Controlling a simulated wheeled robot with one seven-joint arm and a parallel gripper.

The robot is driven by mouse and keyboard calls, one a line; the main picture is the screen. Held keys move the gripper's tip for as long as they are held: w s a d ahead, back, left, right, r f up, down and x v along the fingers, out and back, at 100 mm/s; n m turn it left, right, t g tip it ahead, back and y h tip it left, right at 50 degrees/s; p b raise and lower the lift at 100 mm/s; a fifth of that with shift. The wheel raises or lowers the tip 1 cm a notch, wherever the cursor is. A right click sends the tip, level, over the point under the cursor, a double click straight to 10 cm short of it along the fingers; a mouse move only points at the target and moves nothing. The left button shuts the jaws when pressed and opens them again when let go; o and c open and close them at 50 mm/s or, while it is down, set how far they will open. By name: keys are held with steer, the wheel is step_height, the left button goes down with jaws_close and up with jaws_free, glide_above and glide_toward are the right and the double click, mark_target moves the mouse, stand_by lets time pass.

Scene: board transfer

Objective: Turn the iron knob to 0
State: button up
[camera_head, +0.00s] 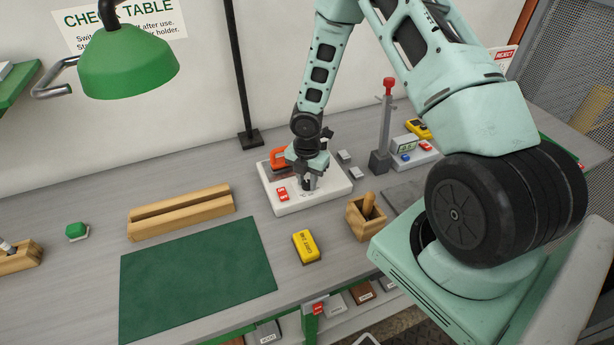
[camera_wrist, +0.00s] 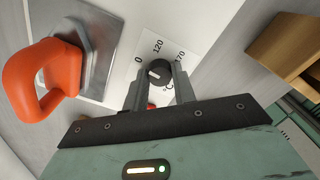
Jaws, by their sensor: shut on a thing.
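The iron knob (camera_wrist: 159,71) is a small round black dial on a white panel, with 0, 120 and 170 printed around it and a °C mark. A pale mark shows on the knob's left side, towards the 0 side; its exact direction is hard to tell. My gripper (camera_wrist: 158,84) is shut on the knob, one finger at each side. The orange-handled iron (camera_wrist: 45,82) rests on its metal plate left of the dial. In the head view my gripper (camera_head: 308,182) points down over the white iron station (camera_head: 318,198) and largely hides the knob.
A red switch (camera_head: 282,193) is on the station, left of my gripper. A wooden box (camera_head: 362,222) stands to the right, a yellow block (camera_head: 306,246) in front. A green mat (camera_head: 195,275) and wooden rack (camera_head: 180,212) lie left. A red-topped stand (camera_head: 386,125) rises behind right.

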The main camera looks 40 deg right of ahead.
mark_target(307, 183)
steer(key=shift+r+n, duration=0.1)
steer(key=shift+n, duration=0.4)
steer(key=o, duration=1)
step_height(307, 183, up, 17)
steer(key=shift+r, duration=0.15)
stand_by(0.5)
